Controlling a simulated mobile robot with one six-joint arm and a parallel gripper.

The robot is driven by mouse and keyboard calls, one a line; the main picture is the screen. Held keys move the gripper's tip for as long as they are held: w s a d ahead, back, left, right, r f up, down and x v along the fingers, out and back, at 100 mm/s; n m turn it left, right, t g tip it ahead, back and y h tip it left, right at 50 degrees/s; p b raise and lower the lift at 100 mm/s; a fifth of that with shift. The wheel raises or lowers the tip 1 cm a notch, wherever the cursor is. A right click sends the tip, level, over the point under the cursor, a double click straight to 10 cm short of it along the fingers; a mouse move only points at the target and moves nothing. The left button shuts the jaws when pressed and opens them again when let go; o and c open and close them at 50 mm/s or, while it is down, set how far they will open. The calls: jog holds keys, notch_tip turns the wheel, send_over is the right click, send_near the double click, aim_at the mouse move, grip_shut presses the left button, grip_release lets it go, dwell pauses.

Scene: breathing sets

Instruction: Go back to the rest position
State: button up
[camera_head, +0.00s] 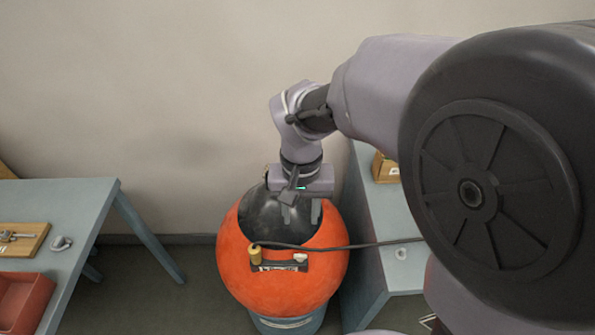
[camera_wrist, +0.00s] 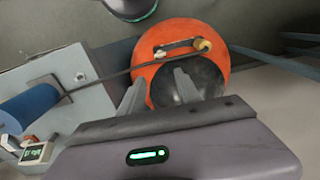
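My gripper (camera_head: 301,212) hangs from my arm over the orange round unit (camera_head: 283,285) in the head view. Its two fingers are apart with nothing between them; the wrist view also shows the open gripper (camera_wrist: 158,92). The orange unit has a dark rounded face (camera_head: 262,212) and a small panel (camera_head: 279,266) with a yellow plug (camera_head: 255,253) and a pale knob (camera_head: 300,258). In the wrist view the orange unit (camera_wrist: 150,58) lies beyond the fingertips. Whether the fingers touch the dark face is unclear.
A black cable (camera_head: 365,245) runs right from the panel. A grey-blue table (camera_head: 75,210) at left bears a wooden board (camera_head: 22,240) and a red tray (camera_head: 25,298). Another table (camera_head: 375,215) stands close right. The wrist view shows a blue cylinder (camera_wrist: 28,105).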

dwell(0.3)
jog(key=s+d+r+m+t+y+b, duration=0.2)
jog(key=s+d+r+t, duration=0.3)
jog(key=s+r, duration=0.3)
jog(key=s+d+m, duration=0.1)
jog(key=s, duration=0.3)
jog(key=shift+s+d+r+t, duration=0.2)
jog(key=shift+d+r+t, duration=0.15)
jog(key=shift+t, duration=0.05)
